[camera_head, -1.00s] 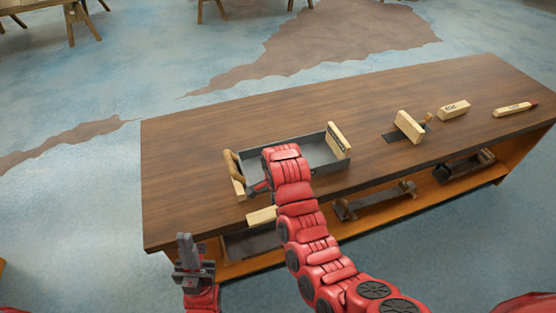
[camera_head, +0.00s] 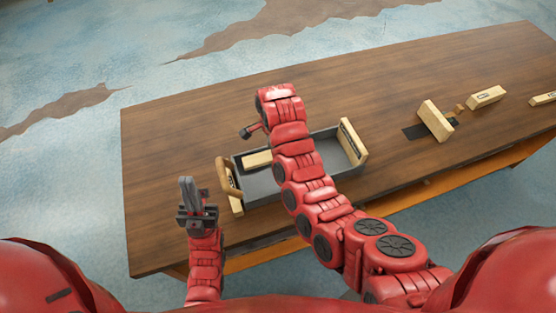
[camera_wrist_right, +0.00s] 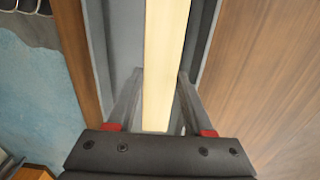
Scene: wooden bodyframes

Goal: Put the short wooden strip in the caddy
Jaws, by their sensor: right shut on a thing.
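The short wooden strip (camera_head: 257,159) is a pale bar at the left end of the grey caddy (camera_head: 262,186), within its outline. My right gripper (camera_head: 250,131) is mostly hidden behind its own wrist in the head view. In the right wrist view, its two fingers (camera_wrist_right: 160,80) are shut on the strip (camera_wrist_right: 164,45), with grey caddy walls on both sides. I cannot tell whether the strip touches the caddy floor. My left gripper (camera_head: 188,190) points up, left of the caddy, with its fingers together and empty.
The caddy has a wooden handle piece (camera_head: 229,178) at its left end and an upright wooden block (camera_head: 352,142) at its right. Other wooden blocks (camera_head: 435,121) lie further right on the brown table (camera_head: 190,125). The table's back left is clear.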

